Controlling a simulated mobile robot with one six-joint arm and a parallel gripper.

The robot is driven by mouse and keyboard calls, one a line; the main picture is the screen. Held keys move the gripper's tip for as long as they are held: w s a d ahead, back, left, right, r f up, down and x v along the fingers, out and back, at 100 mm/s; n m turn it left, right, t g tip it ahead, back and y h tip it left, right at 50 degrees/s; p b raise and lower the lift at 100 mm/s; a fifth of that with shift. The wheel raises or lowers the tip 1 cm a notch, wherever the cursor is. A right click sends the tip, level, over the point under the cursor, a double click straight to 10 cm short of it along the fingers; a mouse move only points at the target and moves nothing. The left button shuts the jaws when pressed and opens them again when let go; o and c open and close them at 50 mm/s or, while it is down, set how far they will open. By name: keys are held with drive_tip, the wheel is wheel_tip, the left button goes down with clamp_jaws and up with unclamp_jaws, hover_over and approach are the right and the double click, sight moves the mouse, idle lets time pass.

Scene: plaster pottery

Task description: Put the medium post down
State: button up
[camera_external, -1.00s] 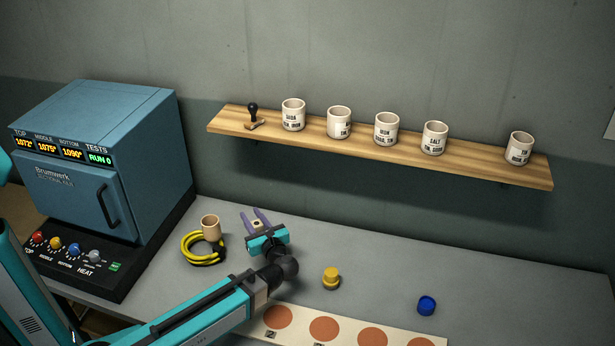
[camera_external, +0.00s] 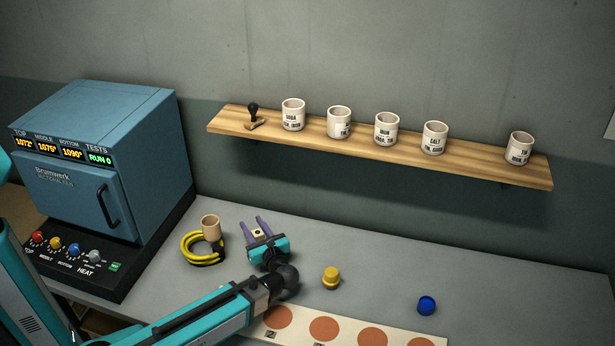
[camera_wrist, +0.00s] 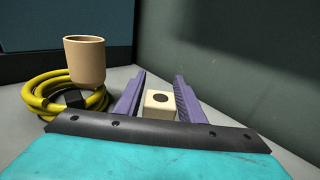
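My gripper (camera_external: 256,226) is low over the grey table, to the right of the yellow coil, and appears shut on the post. I cannot tell whether the post's underside touches the table.
A tan cup (camera_external: 210,227) stands by a yellow coiled hose (camera_external: 203,247). The blue kiln (camera_external: 108,160) is at left. A yellow knob-shaped piece (camera_external: 331,278), a blue one (camera_external: 426,305) and a strip with brown discs (camera_external: 323,328) are to the right. A shelf of labelled cups (camera_external: 475,165) hangs above.

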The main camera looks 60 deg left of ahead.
drive_tip(key=shift+o, duration=0.9)
drive_tip(key=shift+d+r, duration=0.1)
drive_tip(key=shift+r, duration=0.1)
drive_tip(key=d+b, duration=0.1)
drive_tip(key=d, duration=1)
drive_tip(key=shift+d+r+b, duration=0.2)
drive_tip(key=shift+d+b, duration=0.1)
drive_tip(key=shift+d, duration=0.1)
